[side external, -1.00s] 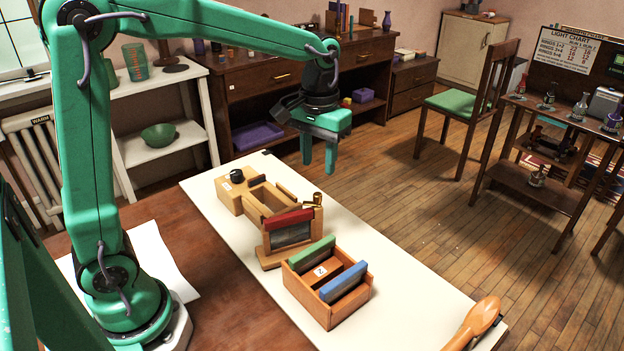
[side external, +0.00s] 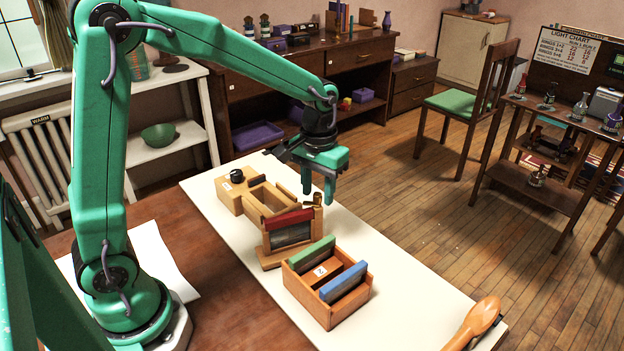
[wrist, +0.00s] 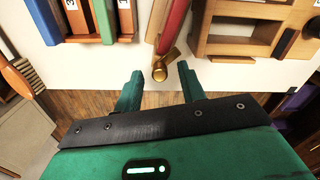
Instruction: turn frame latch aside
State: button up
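The wooden frame (side external: 291,237) with a red top bar (side external: 290,219) stands on the white board (side external: 395,262). A brass latch with a round knob (wrist: 160,72) is at its end, and it shows in the side view (side external: 317,199) as a small brass piece partly behind my gripper. My gripper (side external: 318,197) points down just above the latch's end of the frame. In the wrist view my gripper (wrist: 158,73) is open, with the brass knob lying between the two fingertips in the picture. I cannot tell whether either finger touches it.
A wooden box (side external: 233,191) with a black knob (side external: 236,176) stands behind the frame. An orange crate (side external: 323,306) holding a green-topped slide (side external: 311,253) and a blue-topped slide (side external: 344,281) is in front.

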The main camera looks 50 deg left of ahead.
grip_shut()
jog(key=shift+m, duration=0.5)
jog(key=m, duration=0.5)
jog(key=shift+r, duration=0.1)
jog(key=m, duration=0.5)
jog(key=shift+m, duration=0.4)
grip_release()
